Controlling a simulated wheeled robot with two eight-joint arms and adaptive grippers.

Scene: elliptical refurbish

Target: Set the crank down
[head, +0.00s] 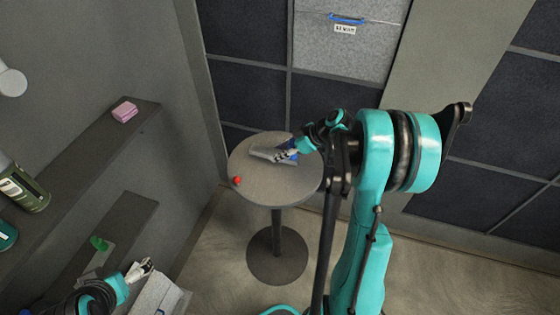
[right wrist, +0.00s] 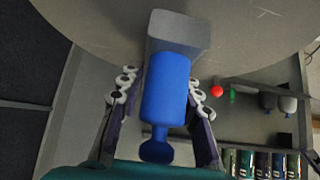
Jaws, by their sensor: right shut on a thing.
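The crank, a blue cylindrical handle (right wrist: 166,88) with a grey flat part (right wrist: 180,32), sits between the fingers of my right gripper (right wrist: 163,90) in the right wrist view. The gripper is shut on the blue handle. I cannot tell whether the crank touches the table. My left gripper (head: 139,269) is at the lower left, away from the table; its finger opening is unclear.
A red ball (head: 237,181) lies near the table's left edge. A pink block (head: 124,112) sits on the left shelf (head: 142,117), with a dark green container (head: 27,190) farther down. A green item (head: 100,244) lies lower left. The table's front is clear.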

